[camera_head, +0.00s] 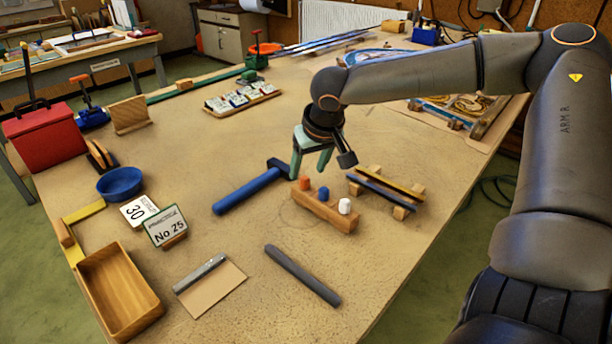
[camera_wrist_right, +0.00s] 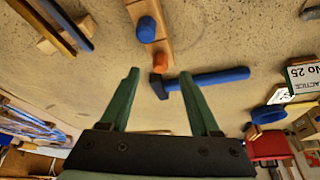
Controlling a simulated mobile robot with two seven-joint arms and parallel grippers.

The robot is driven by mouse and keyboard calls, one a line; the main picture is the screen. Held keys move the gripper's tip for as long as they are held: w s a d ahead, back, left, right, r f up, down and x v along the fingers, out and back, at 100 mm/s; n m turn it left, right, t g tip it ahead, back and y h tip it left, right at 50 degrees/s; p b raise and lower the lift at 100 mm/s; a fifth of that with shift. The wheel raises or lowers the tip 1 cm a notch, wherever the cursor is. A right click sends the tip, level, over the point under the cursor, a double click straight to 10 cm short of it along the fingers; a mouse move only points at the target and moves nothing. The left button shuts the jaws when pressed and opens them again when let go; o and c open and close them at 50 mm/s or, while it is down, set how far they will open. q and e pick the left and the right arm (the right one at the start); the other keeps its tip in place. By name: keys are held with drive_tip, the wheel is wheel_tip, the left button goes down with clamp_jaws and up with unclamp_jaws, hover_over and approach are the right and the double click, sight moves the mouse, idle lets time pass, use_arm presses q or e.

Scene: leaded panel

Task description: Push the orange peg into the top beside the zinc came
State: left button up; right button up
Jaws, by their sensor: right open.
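The orange peg (camera_head: 304,183) stands at the far-left end of a wooden block (camera_head: 325,211), beside a blue peg (camera_head: 323,194) and a white peg (camera_head: 345,206). My right gripper (camera_head: 308,174) is open and empty, its green fingers pointing down close to the orange peg. In the right wrist view the orange peg (camera_wrist_right: 160,62) shows just beyond and between the two fingertips (camera_wrist_right: 160,74); I cannot tell whether they touch it. A grey bar (camera_head: 302,275) lies on the bench top nearer the front. I cannot tell whether it is the zinc came. My left gripper is not in view.
A blue-handled hammer (camera_head: 245,192) lies left of the block, its head close to the gripper. Two strips (camera_head: 386,187) rest on wooden supports to the right. A wooden tray (camera_head: 118,290), a blue bowl (camera_head: 120,183) and a "No 25" card (camera_head: 166,226) stand left. Bench around the grey bar is clear.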

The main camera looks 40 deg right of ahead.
sight(305, 178)
drive_tip(key=shift+x, duration=1.7)
drive_tip(key=shift+c, duration=0.4)
clamp_jaws()
